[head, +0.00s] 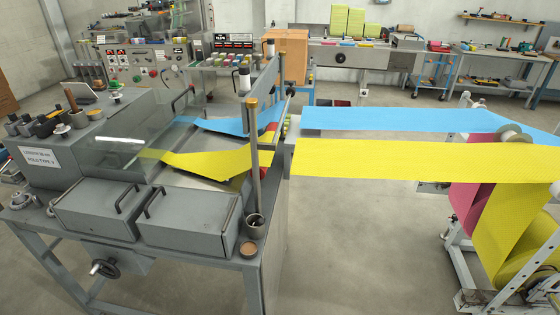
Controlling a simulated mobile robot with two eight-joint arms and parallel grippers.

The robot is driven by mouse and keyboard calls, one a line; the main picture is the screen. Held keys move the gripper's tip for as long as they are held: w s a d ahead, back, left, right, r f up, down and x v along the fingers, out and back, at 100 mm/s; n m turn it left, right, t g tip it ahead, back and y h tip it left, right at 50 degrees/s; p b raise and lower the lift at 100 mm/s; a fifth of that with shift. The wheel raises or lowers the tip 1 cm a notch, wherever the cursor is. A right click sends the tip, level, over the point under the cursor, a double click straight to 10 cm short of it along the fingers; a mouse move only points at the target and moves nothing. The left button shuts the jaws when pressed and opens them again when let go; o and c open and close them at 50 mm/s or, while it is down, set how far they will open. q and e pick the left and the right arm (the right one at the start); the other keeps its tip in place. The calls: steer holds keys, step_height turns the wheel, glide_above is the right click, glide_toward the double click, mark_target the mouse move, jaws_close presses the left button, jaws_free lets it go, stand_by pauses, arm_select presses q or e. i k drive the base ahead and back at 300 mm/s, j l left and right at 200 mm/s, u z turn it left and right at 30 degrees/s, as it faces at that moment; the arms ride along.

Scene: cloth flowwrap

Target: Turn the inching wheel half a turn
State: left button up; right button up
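A small black handwheel with a light knob (104,268) is on the front side of the grey machine (90,168), below its table edge at the lower left. It looks like the inching wheel. A second dark round knob or wheel (340,58) is on the front of the far conveyor machine. Neither of my grippers is in the head view, and nothing touches the front handwheel.
Yellow (400,159) and blue (390,119) webs run from the roll stand (470,298) at right into the machine. Two grey lidded boxes (190,215) with black handles sit above the handwheel. The floor (345,250) between machine and roll stand is clear.

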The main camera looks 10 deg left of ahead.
mark_target(108, 266)
steer(key=u, duration=1.85)
